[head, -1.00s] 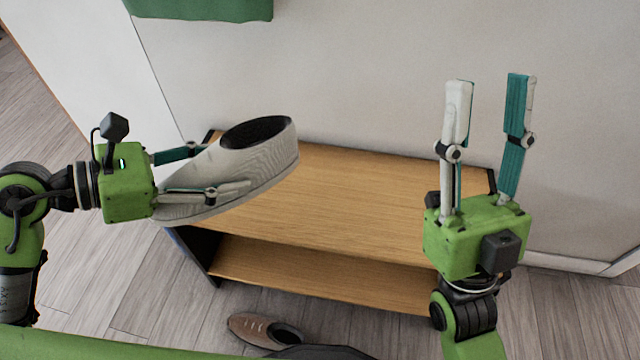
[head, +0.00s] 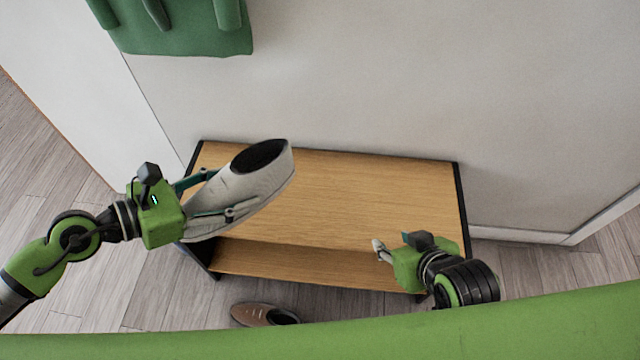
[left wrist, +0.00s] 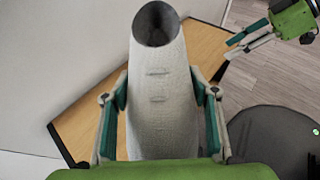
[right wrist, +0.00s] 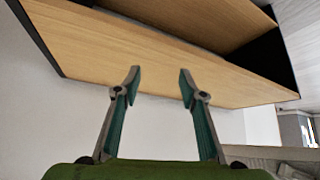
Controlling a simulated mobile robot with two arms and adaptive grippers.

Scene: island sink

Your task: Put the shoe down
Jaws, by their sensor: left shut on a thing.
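A light grey slip-on shoe (head: 247,185) with a dark opening is held above the left part of the wooden shoe bench, heel end pointing up and right. My left gripper (head: 208,196) is shut on the shoe, one finger on each side of it. The shoe also fills the middle of the left wrist view (left wrist: 160,95). My right gripper (head: 380,250) is at the bench's front right edge, pointing left. In the right wrist view its fingers (right wrist: 160,80) are apart with nothing between them.
The wooden bench top (head: 370,195) is bare, with a lower shelf (head: 300,265) under it. A brown shoe (head: 265,314) lies on the floor in front. A green hanging item (head: 190,30) is on the wall behind.

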